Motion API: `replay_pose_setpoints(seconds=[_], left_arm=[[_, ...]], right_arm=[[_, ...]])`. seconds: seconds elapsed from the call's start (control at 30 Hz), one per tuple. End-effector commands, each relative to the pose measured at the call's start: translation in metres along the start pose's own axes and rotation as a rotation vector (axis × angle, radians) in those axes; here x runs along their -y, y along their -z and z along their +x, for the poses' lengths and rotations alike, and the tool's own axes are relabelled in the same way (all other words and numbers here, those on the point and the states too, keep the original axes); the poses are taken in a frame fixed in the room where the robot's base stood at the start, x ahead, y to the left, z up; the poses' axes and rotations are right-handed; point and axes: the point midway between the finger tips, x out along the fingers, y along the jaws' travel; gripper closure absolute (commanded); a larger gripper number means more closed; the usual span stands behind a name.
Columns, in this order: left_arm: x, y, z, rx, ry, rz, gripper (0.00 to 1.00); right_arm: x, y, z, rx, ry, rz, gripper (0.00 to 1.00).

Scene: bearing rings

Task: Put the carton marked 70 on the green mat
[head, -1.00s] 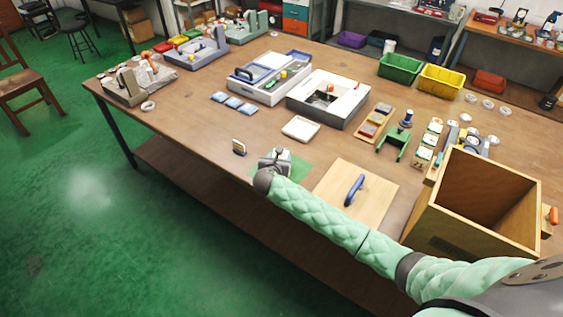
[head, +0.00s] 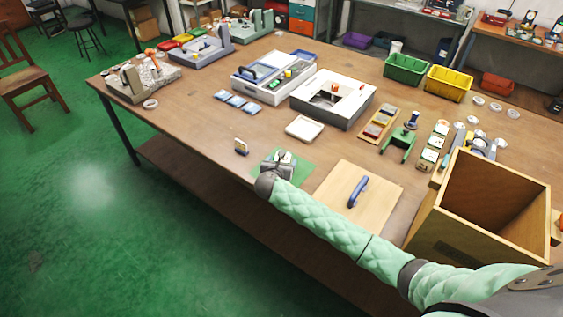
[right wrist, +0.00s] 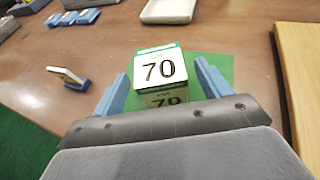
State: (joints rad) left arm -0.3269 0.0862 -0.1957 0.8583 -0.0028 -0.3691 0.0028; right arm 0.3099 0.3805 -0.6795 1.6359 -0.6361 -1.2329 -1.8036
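The carton marked 70 (right wrist: 161,69), white with a green band along its top edge, is on the green mat (right wrist: 207,68) in the right wrist view. The mat also shows in the head view (head: 301,171), partly covered by my right gripper (head: 281,162). In the right wrist view my right gripper (right wrist: 161,72) has its two blue fingers spread on either side of the carton, with narrow gaps beside it. The carton's lower part is hidden behind the gripper body. My left gripper is in neither view.
A small card in a blue holder (head: 241,147) stands left of the mat. A wooden board with a blue handle (head: 357,192) lies right of it, and a large open wooden box (head: 460,215) stands beyond. A white tray (head: 304,128) lies behind the mat.

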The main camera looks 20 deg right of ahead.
Motion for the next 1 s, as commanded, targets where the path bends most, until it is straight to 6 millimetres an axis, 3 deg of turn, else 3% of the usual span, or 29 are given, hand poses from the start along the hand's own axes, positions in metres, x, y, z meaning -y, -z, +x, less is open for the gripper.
replay_pose_setpoints(seconds=[0.37, 0.47, 0.53, 0.7, 1.0], left_arm=[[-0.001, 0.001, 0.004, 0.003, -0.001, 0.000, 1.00], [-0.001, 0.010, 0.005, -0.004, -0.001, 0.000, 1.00], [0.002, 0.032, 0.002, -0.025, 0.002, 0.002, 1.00], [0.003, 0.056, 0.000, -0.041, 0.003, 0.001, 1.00], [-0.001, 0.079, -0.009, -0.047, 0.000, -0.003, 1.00]], right_arm=[[-0.001, -0.001, -0.008, 0.001, -0.003, 0.002, 0.24], [-0.001, 0.001, -0.022, 0.001, -0.003, 0.002, 0.24], [-0.001, 0.001, -0.035, 0.000, -0.003, 0.002, 0.24], [-0.001, 0.001, -0.068, 0.000, -0.003, 0.002, 0.24], [-0.001, -0.001, -0.112, 0.001, -0.001, 0.001, 0.24]])
